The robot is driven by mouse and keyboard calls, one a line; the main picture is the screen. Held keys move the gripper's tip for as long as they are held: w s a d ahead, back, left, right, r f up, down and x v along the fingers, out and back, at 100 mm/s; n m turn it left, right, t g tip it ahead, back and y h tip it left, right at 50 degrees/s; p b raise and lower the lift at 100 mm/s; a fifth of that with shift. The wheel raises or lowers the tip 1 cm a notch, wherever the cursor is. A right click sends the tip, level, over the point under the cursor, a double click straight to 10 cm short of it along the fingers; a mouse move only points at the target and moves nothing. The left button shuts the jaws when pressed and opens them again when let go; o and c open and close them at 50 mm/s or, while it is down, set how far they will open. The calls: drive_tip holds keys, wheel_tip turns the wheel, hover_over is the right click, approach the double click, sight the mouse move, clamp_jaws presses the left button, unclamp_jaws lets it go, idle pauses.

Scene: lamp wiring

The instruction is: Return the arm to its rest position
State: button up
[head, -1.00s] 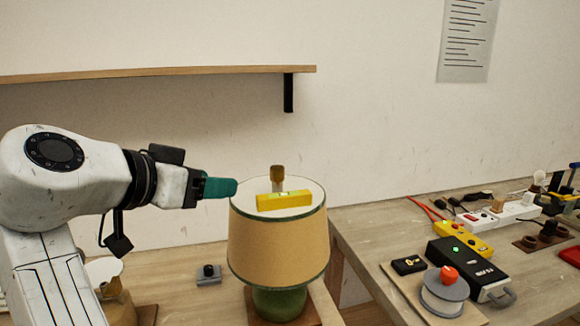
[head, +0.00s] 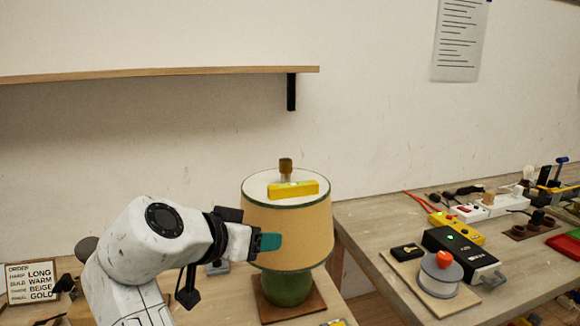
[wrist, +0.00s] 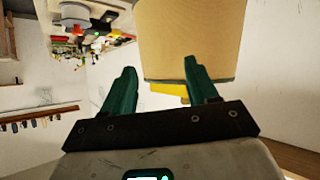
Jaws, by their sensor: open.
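My gripper (head: 270,242) has green fingers and is at the left side of the lamp's shade in the head view. In the wrist view my gripper (wrist: 160,88) shows its two fingers spread apart with nothing held between them. The lamp has a beige shade (head: 290,230) with dark green trim and a green base (head: 287,288), and stands upright; the shade also shows beyond the fingers in the wrist view (wrist: 190,40). A yellow level (head: 293,189) lies on top of the shade, beside a brown finial (head: 285,166). I cannot tell whether a finger touches the shade.
An order card (head: 30,282) stands at the left. A small grey switch (head: 217,267) is partly hidden behind my arm. The right bench holds a black tester (head: 460,254), a wire spool (head: 441,275) and a white power strip (head: 495,207). A wooden shelf (head: 160,73) runs along the wall.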

drive_tip(key=s+d+f+n+g+y, duration=0.1)
drive_tip(key=s+d+f+g, duration=0.3)
drive_tip(key=d+f, duration=0.85)
drive_tip(key=s+d+f+n+g+y, duration=0.1)
drive_tip(key=s+d+f, duration=0.5)
drive_tip(key=d+f, duration=0.7)
drive_tip(key=s+d+f+n+g+y, duration=0.1)
drive_tip(key=s+d+f, duration=0.25)
drive_tip(key=s, duration=0.25)
drive_tip(key=s+d+f+g, duration=0.1)
drive_tip(key=s+d+f, duration=0.1)
drive_tip(key=s+f, duration=0.35)
drive_tip(key=s+d+f+g+y, duration=0.1)
drive_tip(key=s, duration=0.7)
drive_tip(key=s+d+f+n+y, duration=0.1)
drive_tip(key=s+f+y, duration=0.1)
drive_tip(key=s, duration=0.7)
drive_tip(key=shift+s+d+g, duration=0.2)
drive_tip(key=shift+d+g, duration=0.1)
drive_tip(key=shift+g, duration=0.1)
